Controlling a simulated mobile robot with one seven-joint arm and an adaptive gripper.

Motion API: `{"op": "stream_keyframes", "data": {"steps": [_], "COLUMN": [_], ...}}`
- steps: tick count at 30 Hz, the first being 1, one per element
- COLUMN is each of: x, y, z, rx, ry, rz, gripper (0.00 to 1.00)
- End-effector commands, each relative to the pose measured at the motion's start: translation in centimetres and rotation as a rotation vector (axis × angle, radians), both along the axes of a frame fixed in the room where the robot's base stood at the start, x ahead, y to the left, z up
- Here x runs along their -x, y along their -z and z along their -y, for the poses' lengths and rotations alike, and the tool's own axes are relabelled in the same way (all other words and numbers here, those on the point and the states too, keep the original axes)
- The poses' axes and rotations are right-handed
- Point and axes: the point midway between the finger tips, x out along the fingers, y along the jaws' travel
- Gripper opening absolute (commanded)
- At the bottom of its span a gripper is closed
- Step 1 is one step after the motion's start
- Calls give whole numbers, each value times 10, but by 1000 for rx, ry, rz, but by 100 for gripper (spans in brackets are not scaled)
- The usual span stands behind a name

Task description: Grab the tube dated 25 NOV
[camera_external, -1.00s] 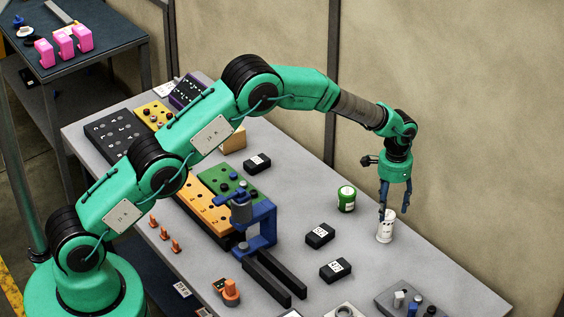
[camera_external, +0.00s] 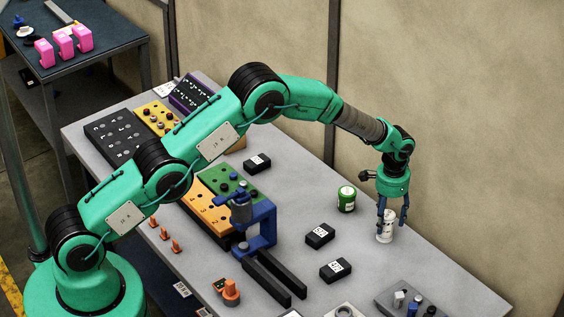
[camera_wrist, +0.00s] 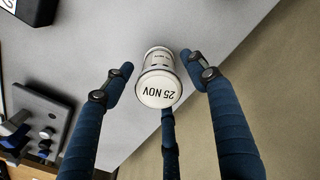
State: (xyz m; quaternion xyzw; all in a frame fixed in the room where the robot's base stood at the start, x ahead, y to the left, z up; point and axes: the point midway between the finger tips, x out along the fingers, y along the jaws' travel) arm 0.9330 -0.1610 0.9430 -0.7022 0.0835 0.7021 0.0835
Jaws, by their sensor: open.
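The white tube (camera_external: 386,229) stands upright on the grey table near its far right edge. In the wrist view, its round top (camera_wrist: 159,89) reads "25 NOV", upside down. My gripper (camera_external: 391,217) is directly over it, pointing down, with its blue fingers around the tube's upper part. In the wrist view, the open fingers (camera_wrist: 160,82) stand to the left, right and below the tube, with a gap at the left and right. Whether the lower finger touches the tube I cannot tell.
A green tube with a white top (camera_external: 346,198) stands to the left of the white tube. Black labelled boxes (camera_external: 320,236) lie to the left on the table. A grey fixture block (camera_external: 405,301) sits at the front right. The table's edge is close behind the white tube.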

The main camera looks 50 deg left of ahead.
Motion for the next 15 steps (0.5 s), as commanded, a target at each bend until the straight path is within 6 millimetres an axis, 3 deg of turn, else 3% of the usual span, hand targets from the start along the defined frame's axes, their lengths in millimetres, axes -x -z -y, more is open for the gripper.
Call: {"op": "stream_keyframes", "data": {"steps": [11, 15], "x": [0, 0], "y": [0, 0], "z": [0, 0], "rx": [0, 0], "ry": [0, 0], "rz": [0, 0], "gripper": [57, 32]}}
